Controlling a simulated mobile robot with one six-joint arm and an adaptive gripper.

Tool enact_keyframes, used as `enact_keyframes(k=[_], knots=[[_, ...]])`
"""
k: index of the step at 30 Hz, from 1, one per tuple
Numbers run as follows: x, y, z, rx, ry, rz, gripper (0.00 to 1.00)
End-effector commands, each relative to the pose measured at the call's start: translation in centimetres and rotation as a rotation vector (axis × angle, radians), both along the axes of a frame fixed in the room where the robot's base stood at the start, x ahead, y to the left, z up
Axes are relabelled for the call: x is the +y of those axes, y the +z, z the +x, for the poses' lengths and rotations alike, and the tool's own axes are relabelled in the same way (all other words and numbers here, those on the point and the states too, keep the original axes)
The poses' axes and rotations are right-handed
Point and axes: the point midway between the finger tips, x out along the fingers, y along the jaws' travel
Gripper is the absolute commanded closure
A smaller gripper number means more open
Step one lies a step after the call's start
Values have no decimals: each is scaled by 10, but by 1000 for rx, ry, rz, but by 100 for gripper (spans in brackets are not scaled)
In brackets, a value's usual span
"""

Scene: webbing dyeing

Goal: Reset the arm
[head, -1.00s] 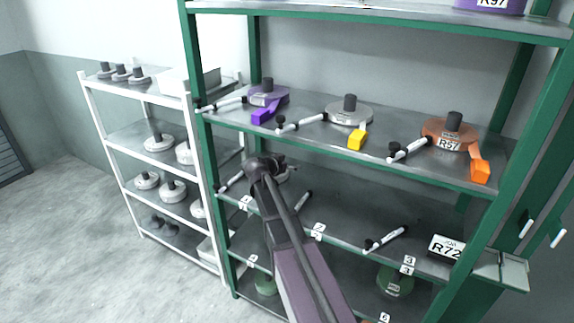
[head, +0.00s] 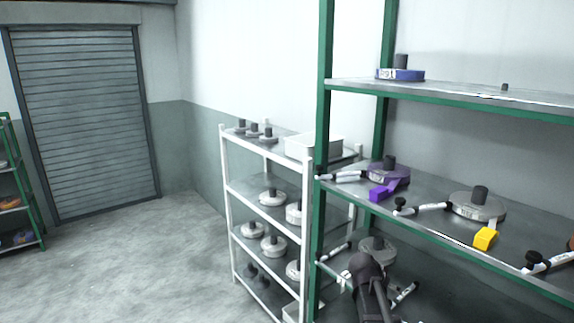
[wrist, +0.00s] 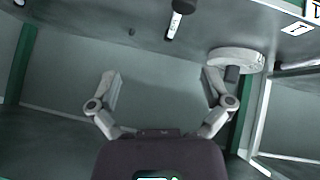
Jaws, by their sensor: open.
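My arm (head: 368,280) shows in the head view in front of the green-framed shelf rack, at the height of its lower shelf; its end hides the gripper there. In the wrist view my gripper (wrist: 161,76) is open, with its two fingers spread wide and nothing between them. A light round spool (wrist: 238,60) with a dark hub appears near the right finger, apparently behind it. A white and black stick-like tool (wrist: 178,18) appears above the gap between the fingers. The wrist picture looks upside down.
The green rack (head: 324,120) holds a purple spool (head: 388,174), a grey spool (head: 478,206) with a yellow tab (head: 485,238), and a blue spool (head: 400,75). A white rack (head: 228,190) with pale spools stands left of it. The floor (head: 130,270) at left is clear, before a shutter door (head: 85,120).

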Motion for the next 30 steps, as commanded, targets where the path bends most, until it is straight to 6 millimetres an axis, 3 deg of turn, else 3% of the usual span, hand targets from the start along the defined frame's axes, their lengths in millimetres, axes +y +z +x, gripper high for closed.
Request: enact_keyframes(k=[1,9,15,21,30], knots=[[13,-8,-21,60,40,42,0],[83,-38,-103,361,341,282,0],[125,-46,-149,495,568,430,0],[143,-46,-167,540,676,496,0],[144,-46,-167,544,685,500,0]])
